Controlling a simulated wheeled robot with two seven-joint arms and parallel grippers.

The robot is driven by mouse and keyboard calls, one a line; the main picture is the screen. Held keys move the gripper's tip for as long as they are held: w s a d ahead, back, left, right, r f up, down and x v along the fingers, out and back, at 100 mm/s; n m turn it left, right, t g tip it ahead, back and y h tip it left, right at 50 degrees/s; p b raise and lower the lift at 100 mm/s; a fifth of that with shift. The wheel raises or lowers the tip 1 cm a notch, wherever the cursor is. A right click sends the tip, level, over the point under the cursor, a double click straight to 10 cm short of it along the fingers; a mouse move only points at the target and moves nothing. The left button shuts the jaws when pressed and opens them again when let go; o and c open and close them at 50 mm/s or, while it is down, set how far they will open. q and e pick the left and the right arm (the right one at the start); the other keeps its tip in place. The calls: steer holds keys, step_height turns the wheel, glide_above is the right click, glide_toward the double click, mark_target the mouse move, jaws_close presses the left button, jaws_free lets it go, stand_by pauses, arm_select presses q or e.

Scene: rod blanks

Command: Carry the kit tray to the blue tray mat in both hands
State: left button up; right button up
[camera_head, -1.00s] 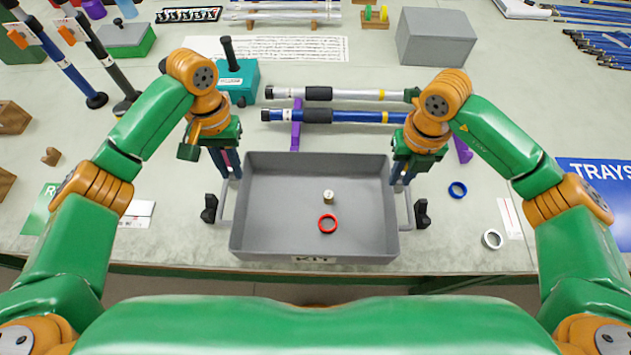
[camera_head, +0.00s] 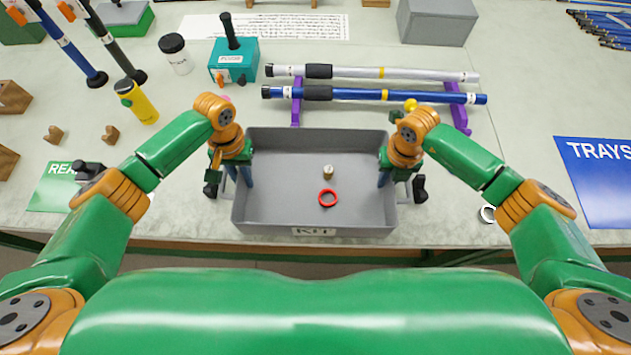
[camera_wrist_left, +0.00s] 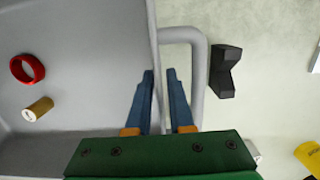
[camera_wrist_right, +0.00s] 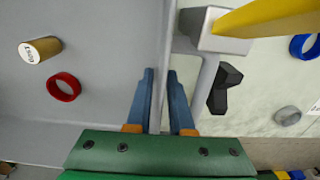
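The grey kit tray (camera_head: 313,135) stands on the table in the head view, holding a red ring (camera_head: 327,198) and a small brass-coloured cylinder (camera_head: 328,171) with a pale end. It has a bar handle on each short side. My left gripper (camera_wrist_left: 160,85) straddles its left side wall, one blue finger inside and one between wall and handle (camera_wrist_left: 196,75). My right gripper (camera_wrist_right: 161,85) straddles the opposite wall likewise. Both look open, with a narrow gap about the wall. Finger contact is hard to see. The blue tray mat (camera_head: 605,185) lies bare at the right.
A silver rod (camera_head: 420,74) and a blue rod (camera_head: 420,97) lie on purple supports behind the tray. Black blocks (camera_wrist_left: 224,72) sit beside the handles. A yellow bottle (camera_head: 137,102) stands left. A pale ring (camera_head: 488,214) lies between tray and mat.

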arm_select(q)
steer(key=shift+f, duration=0.3)
arm_select(e)
steer(key=shift+f, duration=0.3)
arm_select(q)
jaws_close()
arm_select(e)
jaws_close()
arm_select(q)
steer(key=shift+r, duration=0.1)
arm_select(e)
steer(key=shift+w+r, duration=0.1)
stand_by(0.6)
